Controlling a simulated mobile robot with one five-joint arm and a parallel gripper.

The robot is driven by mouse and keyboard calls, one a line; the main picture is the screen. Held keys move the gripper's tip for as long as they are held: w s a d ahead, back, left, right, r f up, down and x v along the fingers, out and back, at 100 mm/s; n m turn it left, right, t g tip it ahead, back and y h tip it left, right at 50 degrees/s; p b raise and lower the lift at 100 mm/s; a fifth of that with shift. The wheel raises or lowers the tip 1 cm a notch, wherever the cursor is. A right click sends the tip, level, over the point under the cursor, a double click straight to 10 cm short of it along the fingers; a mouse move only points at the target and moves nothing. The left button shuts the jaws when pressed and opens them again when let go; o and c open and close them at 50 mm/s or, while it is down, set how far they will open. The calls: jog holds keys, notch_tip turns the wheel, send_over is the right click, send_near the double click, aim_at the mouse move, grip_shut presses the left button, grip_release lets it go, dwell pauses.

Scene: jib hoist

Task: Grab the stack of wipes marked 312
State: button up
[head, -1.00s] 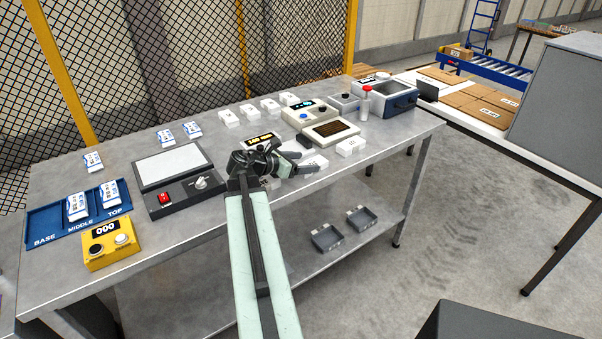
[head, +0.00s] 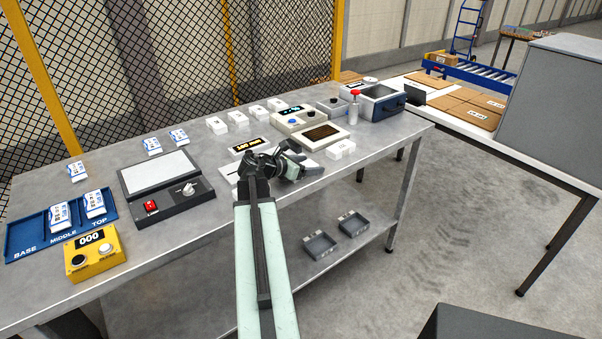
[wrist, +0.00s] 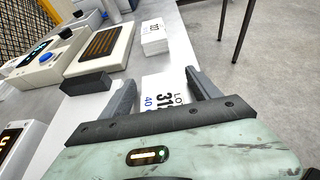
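The stack of wipes marked 312 (wrist: 163,90) is white with black and blue print, and it shows in the wrist view between the two dark fingers of my gripper (wrist: 162,92). The fingers are spread, one on each side of the stack, with visible gaps. I cannot tell how deep they reach beside it. In the head view my gripper (head: 296,168) is low over the bench's front edge and hides most of this stack.
Another white stack (wrist: 154,38) sits just beyond, also on the bench (head: 340,149). A beige device with a brown panel (wrist: 100,50) stands to the left. Several white stacks (head: 238,117) line the back. A grey scale (head: 160,178) and a blue tray (head: 30,236) are further left.

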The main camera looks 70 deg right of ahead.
aim_at(309, 164)
jog(key=c, duration=1.3)
jog(key=shift+o, duration=0.2)
notch_tip(309, 164, up, 10)
jog(key=p, duration=1)
